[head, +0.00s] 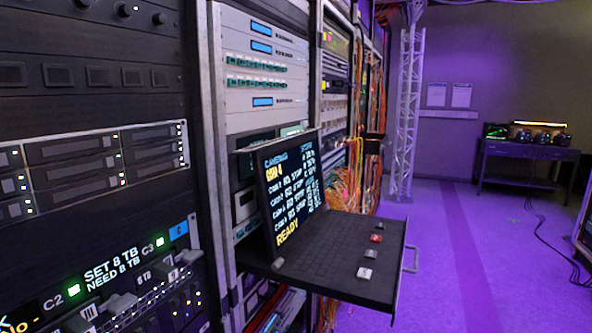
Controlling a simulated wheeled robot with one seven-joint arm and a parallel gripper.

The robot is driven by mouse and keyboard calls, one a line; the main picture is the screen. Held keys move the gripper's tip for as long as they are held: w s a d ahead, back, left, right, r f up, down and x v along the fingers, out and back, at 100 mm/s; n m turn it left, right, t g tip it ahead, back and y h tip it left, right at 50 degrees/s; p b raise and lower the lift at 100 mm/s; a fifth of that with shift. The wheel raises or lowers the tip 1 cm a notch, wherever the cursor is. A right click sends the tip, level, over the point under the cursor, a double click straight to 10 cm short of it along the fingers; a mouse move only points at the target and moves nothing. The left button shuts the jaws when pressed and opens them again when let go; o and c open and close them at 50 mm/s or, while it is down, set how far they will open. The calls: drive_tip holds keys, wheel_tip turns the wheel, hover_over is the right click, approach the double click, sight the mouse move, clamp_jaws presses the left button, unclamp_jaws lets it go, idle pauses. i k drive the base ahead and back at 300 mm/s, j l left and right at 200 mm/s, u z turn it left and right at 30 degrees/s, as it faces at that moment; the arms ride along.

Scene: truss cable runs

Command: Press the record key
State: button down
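A pull-out console tray (345,285) juts from the equipment rack at the centre, with a dark keyboard and a raised screen (290,190). The screen lists several camera rows that appear to read STOP, with READY in yellow at the bottom. On the tray's right side is a column of separate keys. Any lettering on the keys is too small to read, so the record key's label cannot be confirmed. My gripper is not in view.
A black rack (100,100) with drive bays stands close at left; its lower display reads SET 8 TB, NEED 8 TB. A metal handle (411,258) sticks out from the tray's right edge. Orange cables (350,185) hang behind.

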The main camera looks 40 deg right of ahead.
sight(376, 239)
drive_tip(key=l+z, duration=0.15)
drive_tip(key=l, duration=0.55)
drive_tip(key=z, duration=0.65)
